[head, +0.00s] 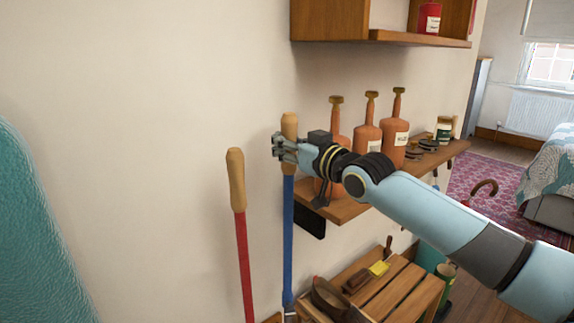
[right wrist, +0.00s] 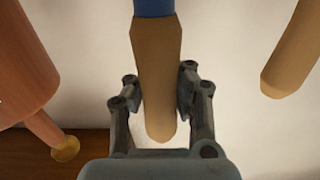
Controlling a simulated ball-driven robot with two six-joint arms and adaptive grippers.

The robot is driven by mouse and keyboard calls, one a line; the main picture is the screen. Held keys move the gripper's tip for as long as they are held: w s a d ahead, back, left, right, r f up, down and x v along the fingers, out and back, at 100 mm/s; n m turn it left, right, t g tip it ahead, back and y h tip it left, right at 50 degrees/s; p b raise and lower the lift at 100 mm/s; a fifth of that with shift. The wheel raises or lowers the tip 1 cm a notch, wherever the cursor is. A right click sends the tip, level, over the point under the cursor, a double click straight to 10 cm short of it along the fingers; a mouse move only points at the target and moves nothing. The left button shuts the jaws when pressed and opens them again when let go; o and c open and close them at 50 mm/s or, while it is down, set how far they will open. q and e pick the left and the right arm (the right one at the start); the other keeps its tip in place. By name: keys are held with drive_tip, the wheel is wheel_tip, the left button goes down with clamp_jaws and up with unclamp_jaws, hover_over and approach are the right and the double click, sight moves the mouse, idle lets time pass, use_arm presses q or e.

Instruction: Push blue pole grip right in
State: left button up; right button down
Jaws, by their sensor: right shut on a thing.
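The blue pole (head: 288,235) stands close to the wall, with a tan wooden grip (head: 289,127) at its top. My right gripper (head: 280,148) is shut on this grip, a little below its rounded top end. In the right wrist view the grip (right wrist: 158,75) sits between the two fingers (right wrist: 158,92), with the blue shaft (right wrist: 153,8) at the top edge. The pole's lower end is partly hidden near the bench, so I cannot tell how it is held there. My left gripper is not in view.
A red pole (head: 243,262) with a tan grip leans to the left. A wall shelf (head: 345,209) with several orange bottles lies right behind my arm. A slatted wooden bench (head: 395,293) stands below. A teal surface (head: 35,230) fills the far left.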

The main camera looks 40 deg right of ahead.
sight(284, 165)
drive_tip(key=shift+f+b, duration=2.1)
drive_tip(key=shift+f, duration=0.55)
drive_tip(key=c, duration=0.7)
unclamp_jaws()
drive_tip(key=s+p, duration=0.6)
drive_tip(key=p, duration=0.1)
drive_tip(key=s+p, duration=0.2)
drive_tip(key=p, duration=0.1)
drive_tip(key=shift+s+d+r, duration=0.25)
drive_tip(key=shift+s, duration=0.15)
drive_tip(key=shift+s+f+p, duration=0.2)
drive_tip(key=shift+s+p, duration=0.3)
drive_tip(key=shift+s, duration=0.1)
